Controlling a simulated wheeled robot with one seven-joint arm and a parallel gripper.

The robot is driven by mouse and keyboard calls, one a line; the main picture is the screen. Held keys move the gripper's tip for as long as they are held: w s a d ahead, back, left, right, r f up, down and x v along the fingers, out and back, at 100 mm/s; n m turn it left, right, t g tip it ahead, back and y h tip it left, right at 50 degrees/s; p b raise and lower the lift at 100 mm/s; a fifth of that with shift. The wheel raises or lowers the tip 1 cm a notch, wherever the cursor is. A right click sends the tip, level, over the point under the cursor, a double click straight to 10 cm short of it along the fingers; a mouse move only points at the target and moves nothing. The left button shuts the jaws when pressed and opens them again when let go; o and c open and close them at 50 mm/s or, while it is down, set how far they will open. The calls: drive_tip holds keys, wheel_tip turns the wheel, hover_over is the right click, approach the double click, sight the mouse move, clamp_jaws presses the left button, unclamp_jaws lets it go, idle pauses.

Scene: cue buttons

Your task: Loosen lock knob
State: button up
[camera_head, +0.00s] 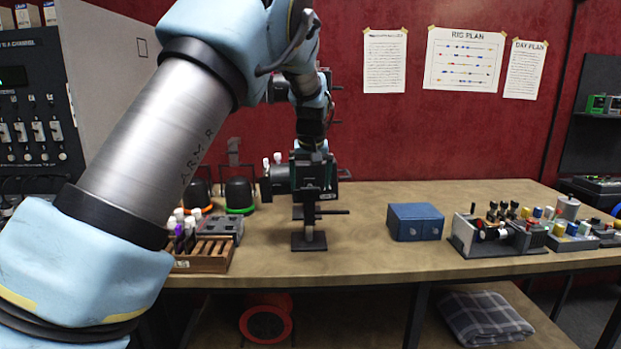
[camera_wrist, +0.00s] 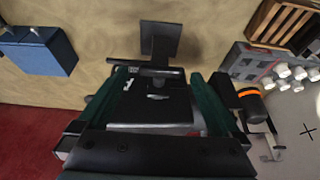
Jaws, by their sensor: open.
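My gripper (camera_head: 309,200) points down over the table (camera_head: 365,235), left of a blue box. In the wrist view its green-sided jaws (camera_wrist: 165,85) are spread, with a dark block (camera_wrist: 150,105) between them. A black stand with a flat square foot (camera_head: 309,242) is directly below my gripper; the foot also shows in the wrist view (camera_wrist: 161,38). A dark horizontal rod (camera_head: 333,212) sticks out to the right above the foot. I cannot tell which part is the lock knob, or whether the jaws touch anything.
The blue box (camera_head: 415,222) stands to the right, with open table between. A panel of coloured buttons and knobs (camera_head: 490,235) is farther right. A slatted wooden rack (camera_head: 205,252) and dark domes, one with a green rim (camera_head: 239,194), are left.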

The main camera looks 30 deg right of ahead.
drive_tip(key=shift+w+f, duration=0.1)
drive_tip(key=shift+f, duration=0.15)
drive_tip(key=c, duration=1.4)
